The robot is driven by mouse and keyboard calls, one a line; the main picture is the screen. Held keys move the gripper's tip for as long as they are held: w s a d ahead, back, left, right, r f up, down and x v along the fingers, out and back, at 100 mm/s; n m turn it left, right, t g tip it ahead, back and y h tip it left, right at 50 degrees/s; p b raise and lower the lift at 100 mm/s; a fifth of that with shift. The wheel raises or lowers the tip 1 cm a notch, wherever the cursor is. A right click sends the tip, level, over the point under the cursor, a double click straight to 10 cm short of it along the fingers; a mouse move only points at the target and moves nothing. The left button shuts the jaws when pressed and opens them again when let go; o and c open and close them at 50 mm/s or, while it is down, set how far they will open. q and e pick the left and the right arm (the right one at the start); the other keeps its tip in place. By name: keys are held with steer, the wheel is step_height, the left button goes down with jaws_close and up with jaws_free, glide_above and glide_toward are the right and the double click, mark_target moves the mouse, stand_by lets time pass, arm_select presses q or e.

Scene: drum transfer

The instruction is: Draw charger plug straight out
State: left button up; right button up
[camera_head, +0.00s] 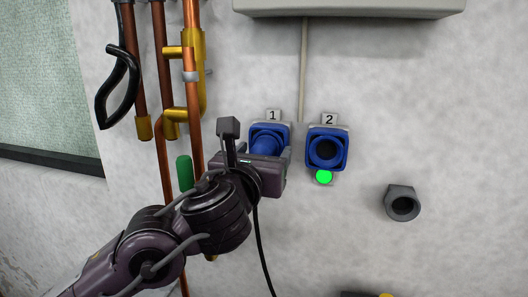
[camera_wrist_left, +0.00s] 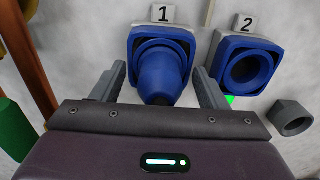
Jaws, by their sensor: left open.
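The blue charger plug (camera_wrist_left: 160,74) sits in the blue socket (camera_wrist_left: 137,40) under label 1 in the left wrist view. It also shows in the head view (camera_head: 264,146), partly behind my left gripper. My left gripper (camera_wrist_left: 161,82) is open, with one grey finger on each side of the plug and visible gaps between. In the head view the gripper (camera_head: 266,154) is right in front of socket 1. A black cable (camera_head: 262,250) hangs down below the gripper. My right gripper is not in view.
Blue socket 2 (camera_head: 326,149) is empty, with a green light (camera_head: 324,177) below it. A grey holder (camera_head: 402,203) is on the wall at lower right. Copper pipes (camera_head: 164,100) with yellow fittings and a black hose (camera_head: 117,85) run down at left.

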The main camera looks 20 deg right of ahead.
arm_select(q)
steer(key=shift+b, duration=0.5)
stand_by(0.8)
jaws_close()
steer(key=shift+s, duration=0.1)
stand_by(0.4)
steer(key=shift+s, duration=0.1)
steer(key=shift+p+v, duration=0.45)
steer(key=shift+v, duration=2.4)
